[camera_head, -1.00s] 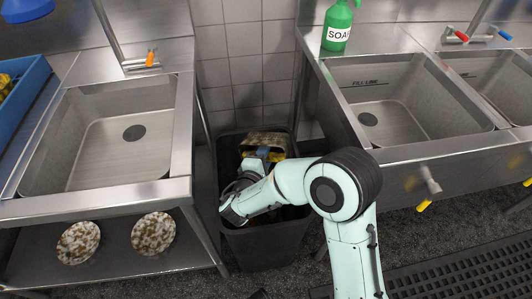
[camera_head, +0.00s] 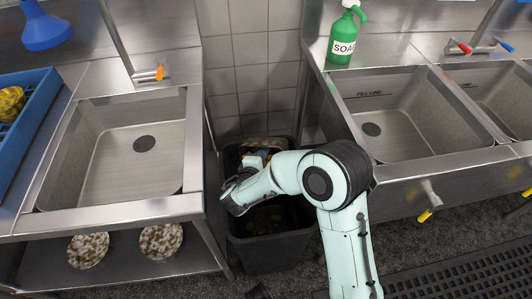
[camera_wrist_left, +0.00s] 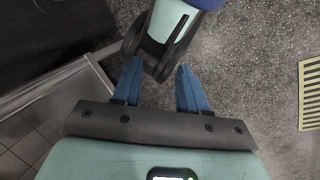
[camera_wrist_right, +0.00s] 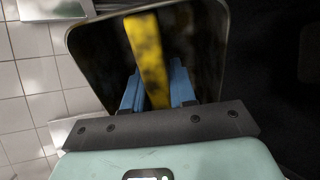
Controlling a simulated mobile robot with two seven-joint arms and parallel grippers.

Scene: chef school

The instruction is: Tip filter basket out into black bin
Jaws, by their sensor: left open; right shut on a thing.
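The filter basket (camera_head: 268,143) is at the back of the black bin (camera_head: 268,255), within its mouth. Only a small brownish part of it shows in the head view, behind my right gripper (camera_head: 258,160). In the right wrist view, my right gripper (camera_wrist_right: 158,90) is shut on the basket's yellow handle (camera_wrist_right: 146,40). The basket's dark, stained inside (camera_wrist_right: 195,40) and pale rim show around the handle. What remains inside it is too dark to tell. My left gripper (camera_wrist_left: 158,88) is open and empty above the speckled floor, and is outside the head view.
Steel sinks stand left (camera_head: 130,160) and right (camera_head: 410,115) of the bin, with a tiled wall (camera_head: 250,70) behind. A green soap bottle (camera_head: 343,38) stands at the right sink's back edge.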

